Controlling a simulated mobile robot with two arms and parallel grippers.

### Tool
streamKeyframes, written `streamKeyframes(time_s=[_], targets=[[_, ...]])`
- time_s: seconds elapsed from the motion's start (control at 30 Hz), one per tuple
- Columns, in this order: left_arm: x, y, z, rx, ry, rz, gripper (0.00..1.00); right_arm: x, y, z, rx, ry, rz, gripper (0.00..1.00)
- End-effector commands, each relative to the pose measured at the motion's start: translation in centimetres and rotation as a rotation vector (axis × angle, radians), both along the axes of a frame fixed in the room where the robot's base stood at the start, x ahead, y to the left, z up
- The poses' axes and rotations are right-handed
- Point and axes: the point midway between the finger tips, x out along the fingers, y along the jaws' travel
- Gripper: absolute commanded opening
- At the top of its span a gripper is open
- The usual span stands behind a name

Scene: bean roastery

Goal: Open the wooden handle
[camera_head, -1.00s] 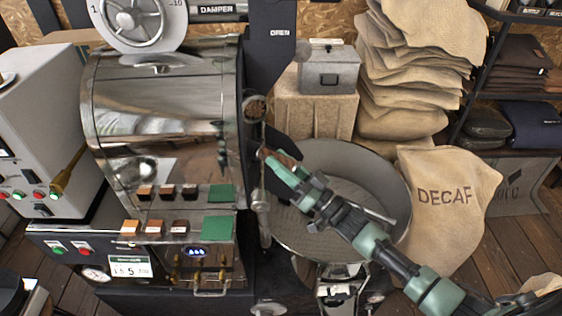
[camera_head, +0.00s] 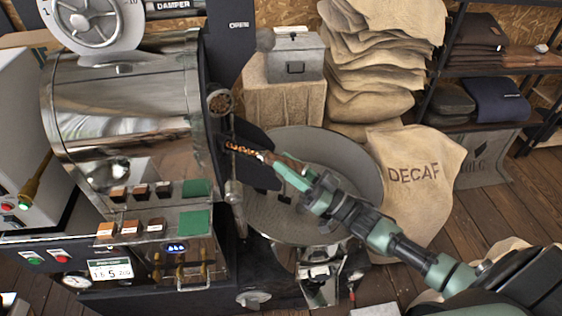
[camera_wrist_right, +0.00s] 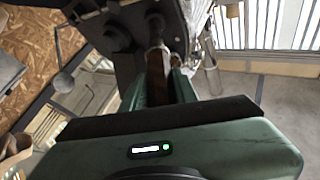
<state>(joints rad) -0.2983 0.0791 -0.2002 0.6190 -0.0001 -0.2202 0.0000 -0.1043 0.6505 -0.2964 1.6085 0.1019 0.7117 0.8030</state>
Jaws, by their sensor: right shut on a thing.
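The wooden handle (camera_head: 291,163) is a brown grip at the front of the steel roaster drum (camera_head: 130,105). My right gripper (camera_head: 284,169) is shut on it; in the right wrist view the brown handle (camera_wrist_right: 157,76) stands between the green fingers (camera_wrist_right: 160,84). A narrow scoop with brown beans (camera_head: 247,150) runs from the handle back to the dark front plate, exposed outside the drum. The fingers hide part of the handle. My left gripper is not in view.
A round grey cooling tray (camera_head: 355,165) lies beneath my right arm. A DECAF sack (camera_head: 415,190) stands to its right. A sack pile (camera_head: 375,70) and grey metal box (camera_head: 297,60) stand behind. Below the drum is a control panel (camera_head: 135,262) with coloured sample blocks.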

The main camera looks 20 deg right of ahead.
Motion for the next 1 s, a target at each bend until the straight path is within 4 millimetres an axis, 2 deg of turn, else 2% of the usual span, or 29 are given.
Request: streamKeyframes(time_s=[0.13, 0.17, 0.2, 0.23, 0.6, 1.0], targets=[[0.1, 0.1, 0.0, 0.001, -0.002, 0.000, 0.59, 0.0, 0.0, -0.1, -0.003, 0.001, -0.001, 0.00], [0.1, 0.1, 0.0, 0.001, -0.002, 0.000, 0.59, 0.0, 0.0, -0.1, -0.003, 0.001, -0.001, 0.37], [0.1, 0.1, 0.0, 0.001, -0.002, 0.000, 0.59, 0.0, 0.0, -0.1, -0.003, 0.001, -0.001, 0.48], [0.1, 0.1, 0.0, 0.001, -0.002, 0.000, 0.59, 0.0, 0.0, -0.1, -0.003, 0.001, -0.001, 0.51], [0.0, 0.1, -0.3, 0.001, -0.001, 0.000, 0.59, -0.3, -0.3, -0.4, -0.003, 0.002, 0.000, 0.51], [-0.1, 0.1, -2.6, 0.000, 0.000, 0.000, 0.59, -5.0, -3.5, -2.8, -0.004, 0.004, 0.000, 0.51]])
